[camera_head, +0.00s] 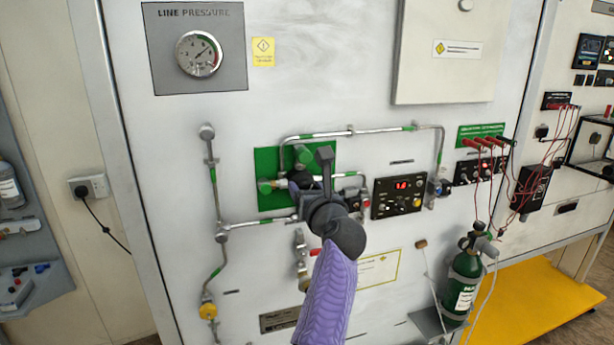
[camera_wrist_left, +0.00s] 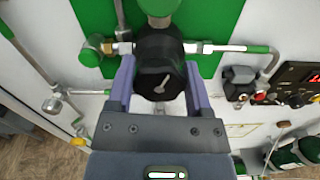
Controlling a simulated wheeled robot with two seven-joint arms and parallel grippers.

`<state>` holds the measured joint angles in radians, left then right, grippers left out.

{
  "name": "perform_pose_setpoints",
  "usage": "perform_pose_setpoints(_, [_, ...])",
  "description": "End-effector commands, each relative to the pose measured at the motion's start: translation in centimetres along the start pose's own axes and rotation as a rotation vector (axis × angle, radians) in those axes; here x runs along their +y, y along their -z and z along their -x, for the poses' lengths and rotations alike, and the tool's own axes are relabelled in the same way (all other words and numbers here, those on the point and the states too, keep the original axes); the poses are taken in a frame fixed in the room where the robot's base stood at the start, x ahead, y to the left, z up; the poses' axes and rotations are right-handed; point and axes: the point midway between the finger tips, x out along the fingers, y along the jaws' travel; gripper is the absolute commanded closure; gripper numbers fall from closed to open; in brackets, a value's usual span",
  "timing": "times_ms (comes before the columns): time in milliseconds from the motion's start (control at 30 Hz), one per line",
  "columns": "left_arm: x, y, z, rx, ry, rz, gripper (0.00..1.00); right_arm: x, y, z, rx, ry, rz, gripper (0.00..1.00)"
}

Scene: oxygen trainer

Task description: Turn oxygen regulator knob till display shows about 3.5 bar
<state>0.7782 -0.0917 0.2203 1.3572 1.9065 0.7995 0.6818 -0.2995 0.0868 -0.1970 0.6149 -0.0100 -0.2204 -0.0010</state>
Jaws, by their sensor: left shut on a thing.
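The black oxygen regulator knob (camera_wrist_left: 158,55) sits in front of a green plate (camera_wrist_left: 215,20), with a pale pointer mark on its face. My left gripper (camera_wrist_left: 161,88) has one finger on each side of the knob and is shut on it. In the head view my left gripper (camera_head: 308,182) covers most of the knob and part of the green plate (camera_head: 265,157). The display (camera_head: 402,185) to the right of the knob shows small red digits, too small to read surely. It shows only partly in the left wrist view. My right gripper is not in view.
Metal pipes (camera_head: 350,131) with green bands run around the knob. A round line pressure gauge (camera_head: 199,54) is at upper left. A green gas cylinder (camera_head: 463,285) stands at lower right, near red cables (camera_head: 515,192) and a yellow platform (camera_head: 545,305).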

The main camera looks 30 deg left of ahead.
Motion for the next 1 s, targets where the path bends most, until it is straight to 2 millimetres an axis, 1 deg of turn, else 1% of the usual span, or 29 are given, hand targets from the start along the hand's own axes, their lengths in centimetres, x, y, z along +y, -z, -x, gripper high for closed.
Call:
perform_pose_setpoints(33, [0.0, -0.5, 0.0, 0.002, 0.001, -0.041, 0.94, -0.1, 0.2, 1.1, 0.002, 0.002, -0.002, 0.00])
perform_pose_setpoints(100, [0.0, -0.5, 0.0, 0.002, 0.002, -0.107, 0.94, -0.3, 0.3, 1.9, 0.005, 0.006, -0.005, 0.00])
perform_pose_setpoints(267, [-0.1, -0.5, 0.0, 0.002, 0.001, -0.260, 0.94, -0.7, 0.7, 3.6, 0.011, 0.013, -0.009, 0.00])
perform_pose_setpoints(500, [-0.2, -0.3, 0.0, 0.001, 0.002, -0.478, 0.94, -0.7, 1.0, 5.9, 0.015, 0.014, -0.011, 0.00])
perform_pose_setpoints(700, [-0.3, -0.2, 0.0, 0.001, 0.002, -0.630, 0.94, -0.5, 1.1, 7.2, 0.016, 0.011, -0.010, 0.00])
perform_pose_setpoints(1000, [-0.4, 0.0, 0.0, -0.001, 0.001, -0.778, 0.94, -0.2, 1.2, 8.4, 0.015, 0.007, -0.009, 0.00])
